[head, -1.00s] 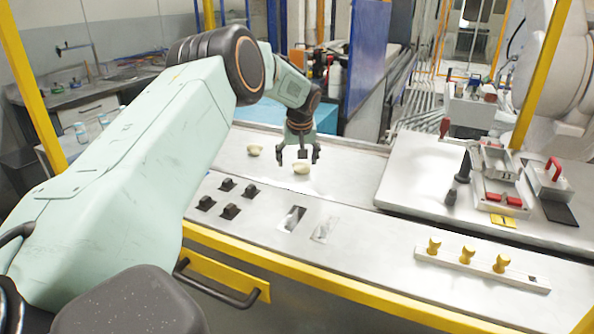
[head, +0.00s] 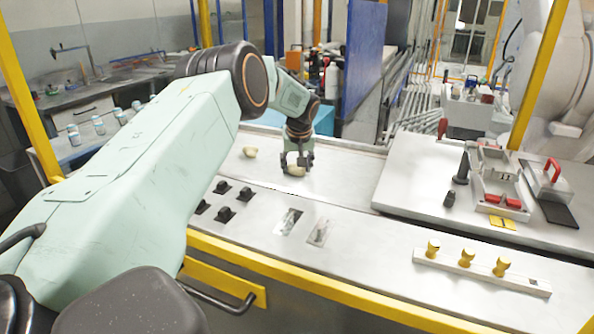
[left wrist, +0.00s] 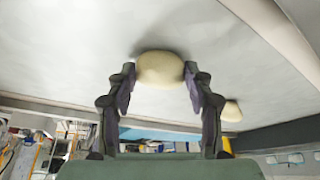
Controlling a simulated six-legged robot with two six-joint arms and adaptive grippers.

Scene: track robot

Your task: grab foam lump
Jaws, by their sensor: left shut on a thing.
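A cream foam lump (head: 296,170) is at the metal worktop between the fingers of my left gripper (head: 298,162). In the left wrist view the lump (left wrist: 160,69) sits between the fingertips of the left gripper (left wrist: 160,85), with a finger against each side. The gripper is shut on it. I cannot tell whether the lump is clear of the surface. A second cream lump (head: 250,152) lies on the worktop to the left of the gripper, apart from it; it also shows in the left wrist view (left wrist: 231,111). My right gripper is not in view.
Several black clips (head: 223,187) stand on the worktop in front of the gripper, beside two shiny flat pieces (head: 289,221). A rail with yellow knobs (head: 466,257) lies at the right front. A metal fixture with red parts (head: 497,180) stands at the right. The worktop's middle is clear.

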